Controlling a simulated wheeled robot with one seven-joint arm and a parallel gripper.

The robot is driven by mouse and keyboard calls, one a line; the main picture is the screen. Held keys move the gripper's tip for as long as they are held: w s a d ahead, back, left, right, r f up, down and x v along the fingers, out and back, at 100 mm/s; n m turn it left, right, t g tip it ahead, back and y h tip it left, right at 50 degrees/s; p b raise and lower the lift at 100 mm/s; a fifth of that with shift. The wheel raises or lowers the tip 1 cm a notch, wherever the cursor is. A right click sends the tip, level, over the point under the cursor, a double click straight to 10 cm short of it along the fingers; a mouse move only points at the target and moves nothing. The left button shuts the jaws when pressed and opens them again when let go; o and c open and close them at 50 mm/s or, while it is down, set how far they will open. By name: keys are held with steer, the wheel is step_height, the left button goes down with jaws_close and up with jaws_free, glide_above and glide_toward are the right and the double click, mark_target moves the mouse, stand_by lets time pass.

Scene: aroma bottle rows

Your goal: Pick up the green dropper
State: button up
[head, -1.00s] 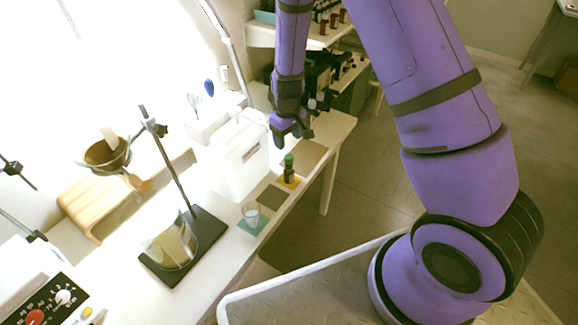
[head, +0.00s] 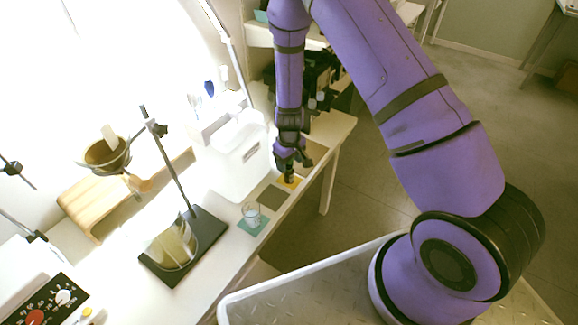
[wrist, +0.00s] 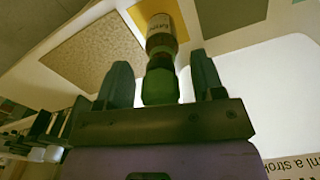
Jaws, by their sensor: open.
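The green dropper is a small dark bottle with a green cap. In the wrist view the green dropper (wrist: 160,80) stands between the two fingers of my gripper (wrist: 163,82), its green cap nearest the palm. Its labelled body stands on a yellow square (wrist: 208,16). In the head view my gripper (head: 291,165) points down over the yellow square (head: 290,183). The dropper's dark body (head: 289,178) shows just below the fingers, and its cap is hidden. My gripper is open, with a gap on each side of the cap.
A white box (head: 238,165) stands close left of my gripper. A stand with a dark base (head: 205,232) is further left. A tan square (wrist: 97,52) is bare.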

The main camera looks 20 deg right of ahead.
steer(key=c, duration=0.7)
steer(key=shift+r, duration=5)
